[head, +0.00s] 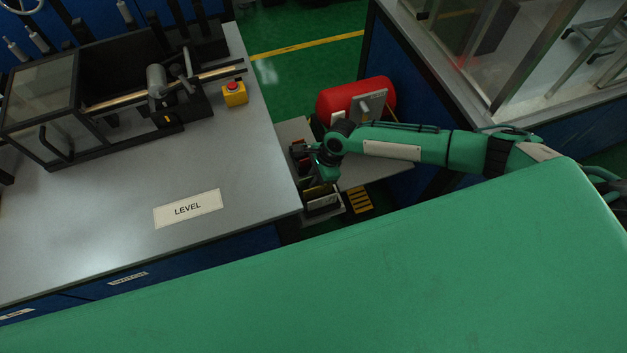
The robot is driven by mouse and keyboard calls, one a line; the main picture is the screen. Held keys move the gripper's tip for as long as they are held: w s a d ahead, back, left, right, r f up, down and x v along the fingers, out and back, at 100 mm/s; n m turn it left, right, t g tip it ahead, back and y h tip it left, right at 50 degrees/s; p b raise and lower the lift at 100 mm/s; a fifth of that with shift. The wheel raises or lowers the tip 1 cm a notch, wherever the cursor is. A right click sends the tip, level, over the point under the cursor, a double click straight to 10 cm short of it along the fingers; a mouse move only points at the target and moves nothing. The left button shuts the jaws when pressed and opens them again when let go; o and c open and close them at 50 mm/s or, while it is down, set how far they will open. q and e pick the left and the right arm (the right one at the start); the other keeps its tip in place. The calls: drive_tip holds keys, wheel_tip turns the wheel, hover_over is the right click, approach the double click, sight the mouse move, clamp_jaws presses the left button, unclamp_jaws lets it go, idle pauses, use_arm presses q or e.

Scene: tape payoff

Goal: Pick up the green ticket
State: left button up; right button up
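I cannot make out a green ticket in the head view; green shows on my own arm and the floor. My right arm reaches in from the right. Its gripper (308,160) points down over a low grey surface in the gap between two benches. Small dark, red and yellowish items lie close to the gripper, partly hidden by it. Whether its fingers are open or hold anything is too small and dark to tell. My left gripper is out of view.
A grey bench (240,170) on the left carries a "LEVEL" plate (187,208), a machine (130,95) and a yellow box with a red button (235,94). A blue cabinet (425,80) bounds the right.

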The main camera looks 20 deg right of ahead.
clamp_jaws()
